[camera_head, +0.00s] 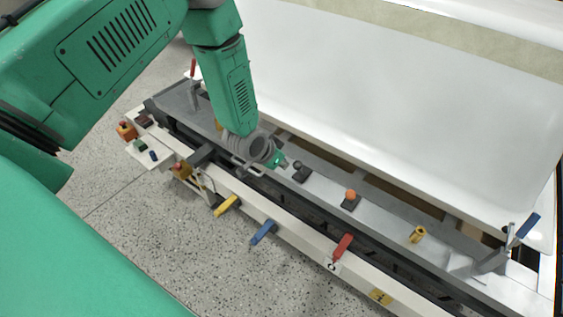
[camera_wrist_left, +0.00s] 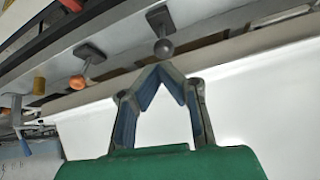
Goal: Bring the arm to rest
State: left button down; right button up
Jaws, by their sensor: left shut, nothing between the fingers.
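My left arm (camera_head: 238,85) comes in from the upper left in the head view and reaches down over the grey rail. My left gripper (camera_head: 284,162) is small and partly hidden by its wrist there, close to a dark ball knob (camera_head: 299,166). In the left wrist view the fingers of my left gripper (camera_wrist_left: 160,68) meet at their tips, with nothing between them. The dark ball knob (camera_wrist_left: 163,48) shows just beyond the fingertips; I cannot tell whether they touch. My right gripper is not in view.
A large white bathtub shell (camera_head: 400,110) stands behind the rail (camera_head: 385,228). Along the rail are an orange knob (camera_head: 351,195), a yellow cylinder (camera_head: 417,234) and a blue-handled clamp (camera_head: 527,226). Yellow (camera_head: 227,205), blue (camera_head: 263,231) and red levers (camera_head: 342,246) stick out in front. The speckled floor (camera_head: 225,265) is clear.

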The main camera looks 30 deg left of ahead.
pick_arm(q)
jog(key=s+d+f+n+g+b, duration=0.1)
jog(key=s+f+g+b, duration=0.1)
jog(key=s, duration=1.4)
jog(key=s+d+f+n+g+y+b, duration=0.1)
jog(key=s+f+g, duration=0.3)
jog(key=s, duration=1.2)
jog(key=shift+s+d+f+n+b, duration=0.25)
jog(key=shift+d+f+n+b, duration=0.15)
jog(key=shift+d+f+b, duration=0.3)
jog(key=shift+a+f, duration=0.1)
jog(key=shift+a, duration=0.15)
jog(key=shift+w+d, duration=0.15)
jog(key=shift+d, duration=0.05)
